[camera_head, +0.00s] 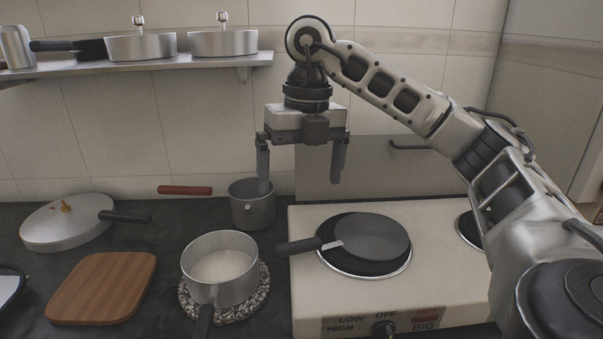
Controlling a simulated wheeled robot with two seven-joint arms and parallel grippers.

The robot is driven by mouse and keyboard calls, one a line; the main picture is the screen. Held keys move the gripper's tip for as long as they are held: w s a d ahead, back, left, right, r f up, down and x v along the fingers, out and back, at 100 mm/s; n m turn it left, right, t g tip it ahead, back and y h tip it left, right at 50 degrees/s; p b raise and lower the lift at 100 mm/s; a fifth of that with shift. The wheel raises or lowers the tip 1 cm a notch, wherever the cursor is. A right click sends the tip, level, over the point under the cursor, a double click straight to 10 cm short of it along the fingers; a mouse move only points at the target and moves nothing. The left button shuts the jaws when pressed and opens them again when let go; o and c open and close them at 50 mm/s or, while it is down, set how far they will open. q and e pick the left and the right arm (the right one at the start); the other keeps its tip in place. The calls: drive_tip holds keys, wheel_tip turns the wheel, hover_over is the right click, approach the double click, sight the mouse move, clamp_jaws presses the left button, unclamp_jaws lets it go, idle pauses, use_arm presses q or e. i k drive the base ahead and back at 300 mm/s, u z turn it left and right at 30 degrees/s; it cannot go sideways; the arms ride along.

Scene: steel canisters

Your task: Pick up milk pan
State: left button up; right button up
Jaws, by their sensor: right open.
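A small grey pan (252,209) with a long red-brown handle (185,190) stands upright on the dark counter by the back wall. A larger steel saucepan (220,279) with pale contents and a dark handle stands in front of it on a speckled round mat (257,303). The frame does not settle which one is the milk pan. My right gripper (301,180) is open and empty, pointing down. Its left finger overlaps the small pan's rim and opening in the picture; I cannot tell whether it is inside or touching. Its right finger is clear of the pan. My left gripper is not in view.
A stove (450,290) with a black frying pan (372,236) is at right. A wooden board (103,287) and a lidded steel pan (66,222) lie at left. A wall shelf (130,66) holds lidded pots above.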

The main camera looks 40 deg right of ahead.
sight(220, 269)
drive_tip(key=k, duration=1)
